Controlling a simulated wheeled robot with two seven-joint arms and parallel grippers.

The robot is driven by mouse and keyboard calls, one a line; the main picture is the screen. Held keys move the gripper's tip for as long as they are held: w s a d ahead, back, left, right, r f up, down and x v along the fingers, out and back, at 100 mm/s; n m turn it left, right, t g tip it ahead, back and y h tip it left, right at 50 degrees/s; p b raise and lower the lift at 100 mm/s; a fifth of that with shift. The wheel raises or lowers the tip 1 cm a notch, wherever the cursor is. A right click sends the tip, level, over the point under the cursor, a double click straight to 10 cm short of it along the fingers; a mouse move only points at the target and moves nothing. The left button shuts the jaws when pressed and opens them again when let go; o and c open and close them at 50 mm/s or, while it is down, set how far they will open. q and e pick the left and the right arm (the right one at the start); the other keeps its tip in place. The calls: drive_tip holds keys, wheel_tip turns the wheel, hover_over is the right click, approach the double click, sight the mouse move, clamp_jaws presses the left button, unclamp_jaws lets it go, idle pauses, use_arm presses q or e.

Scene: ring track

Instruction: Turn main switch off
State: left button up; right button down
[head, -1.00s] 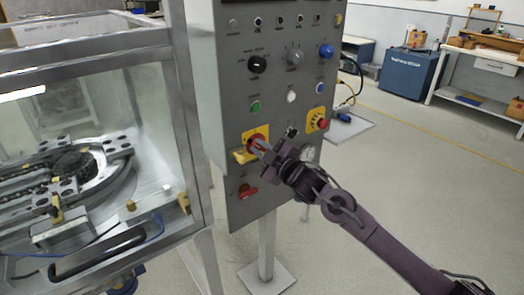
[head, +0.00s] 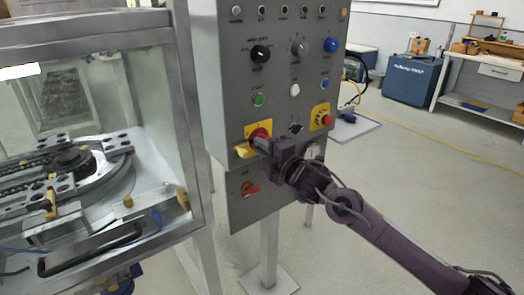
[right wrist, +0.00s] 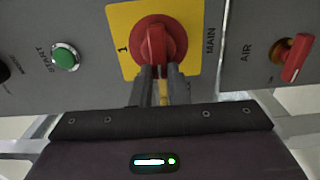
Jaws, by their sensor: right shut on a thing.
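The main switch is a red rotary knob (right wrist: 158,42) on a square yellow plate (right wrist: 122,22), with "MAIN" printed beside it on the grey panel. In the head view the knob (head: 260,134) sits low on the panel, and my right gripper (head: 264,145) reaches it from the right. In the right wrist view my right gripper (right wrist: 160,76) is shut on the knob's red handle, its two fingers close on either side. The fingers hide part of the handle. A "1" shows on the plate; the knob's exact setting is hard to tell. My left gripper is out of view.
The grey control panel (head: 222,100) carries a green START button (right wrist: 65,57), a red AIR switch (right wrist: 297,58) and a red emergency button (head: 327,120) close by. A glass-walled machine enclosure (head: 150,110) stands left. The floor at the right is open.

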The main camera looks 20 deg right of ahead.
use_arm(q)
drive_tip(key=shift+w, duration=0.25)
use_arm(e)
drive_tip(key=shift+f, duration=0.1)
drive_tip(key=c, duration=1.4)
unclamp_jaws()
